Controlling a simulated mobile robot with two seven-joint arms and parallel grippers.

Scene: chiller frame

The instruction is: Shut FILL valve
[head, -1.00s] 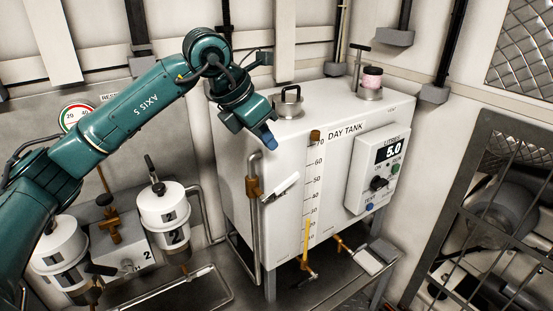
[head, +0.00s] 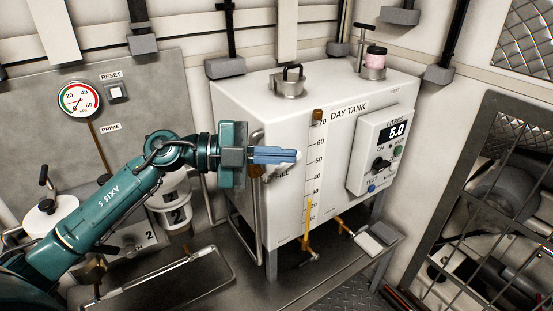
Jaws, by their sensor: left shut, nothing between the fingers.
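The white day tank (head: 290,215) stands in the middle with DAY TANK lettering. The FILL valve sits on the pipe at the tank's left front edge; part of its white FILL-marked piece (head: 281,173) shows just below my fingers. The rest of the valve is mostly hidden behind my left gripper (head: 294,156), so I cannot tell the lever's exact angle. My left gripper is shut and empty, its blue fingers pointing right across the valve. I cannot tell whether they touch it. My right gripper is not in view.
The control box (head: 375,160) on the tank reads 5.0. The scale carries a yellow level bar (head: 307,220). Brass outlet valves (head: 342,226) sit low on the tank.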

